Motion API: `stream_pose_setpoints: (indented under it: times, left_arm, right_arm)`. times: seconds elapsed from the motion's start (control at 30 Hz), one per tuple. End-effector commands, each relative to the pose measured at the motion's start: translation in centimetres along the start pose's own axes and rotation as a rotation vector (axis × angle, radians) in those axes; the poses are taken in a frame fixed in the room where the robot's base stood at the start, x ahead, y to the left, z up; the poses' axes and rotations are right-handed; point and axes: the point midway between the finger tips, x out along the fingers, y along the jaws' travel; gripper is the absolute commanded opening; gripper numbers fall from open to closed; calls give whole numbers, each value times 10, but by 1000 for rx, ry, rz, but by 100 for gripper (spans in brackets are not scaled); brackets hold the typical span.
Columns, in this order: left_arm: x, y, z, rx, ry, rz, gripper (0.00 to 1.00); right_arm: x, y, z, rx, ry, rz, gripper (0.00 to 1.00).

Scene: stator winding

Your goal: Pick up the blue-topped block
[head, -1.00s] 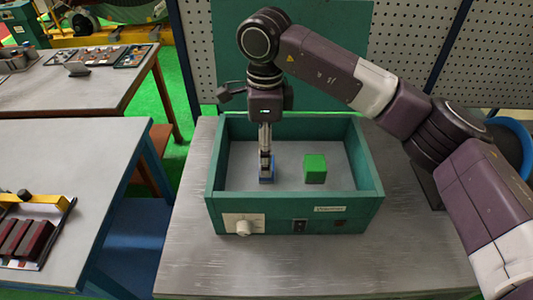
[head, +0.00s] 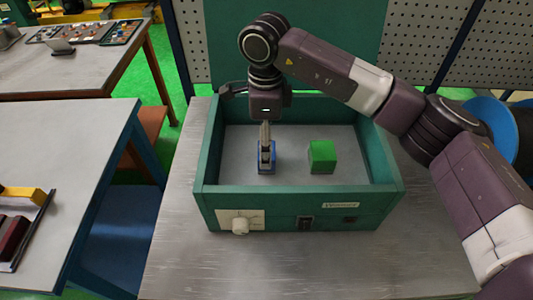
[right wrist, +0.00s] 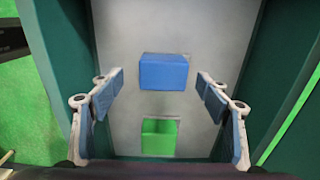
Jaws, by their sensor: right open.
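The blue-topped block (head: 271,169) stands on the floor of a green-walled box, left of a green block (head: 321,157). In the right wrist view the blue block (right wrist: 164,72) shows a plain blue top, with the green block (right wrist: 159,137) below it in the picture. My right gripper (head: 266,158) points straight down over the blue block and partly hides it. In the wrist view its two fingers (right wrist: 161,78) are spread, one on each side of the blue block, with gaps between. Contact is not visible. My left gripper is not in view.
Another table (head: 70,150) with a tray is at the left. A pegboard stands behind.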

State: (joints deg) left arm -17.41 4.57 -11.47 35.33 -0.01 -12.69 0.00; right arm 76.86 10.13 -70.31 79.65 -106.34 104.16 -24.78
Motion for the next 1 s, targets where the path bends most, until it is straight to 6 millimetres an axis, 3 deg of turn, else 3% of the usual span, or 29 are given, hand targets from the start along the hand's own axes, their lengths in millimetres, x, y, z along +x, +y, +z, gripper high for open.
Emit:
stream_pose_setpoints:
  times: [0.17, 0.33, 0.57, 1.0]
  left_arm:
    - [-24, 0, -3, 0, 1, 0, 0]
    - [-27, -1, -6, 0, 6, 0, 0]
    - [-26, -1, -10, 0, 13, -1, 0]
    - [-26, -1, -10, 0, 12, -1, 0]
  right_arm:
    - [22, -3, -2, 1, 2, 6, 70]
    - [42, -4, -2, 0, 1, 3, 70]
    - [45, -4, -2, 0, 0, 0, 70]
    - [45, -4, -2, 0, 1, 0, 23]
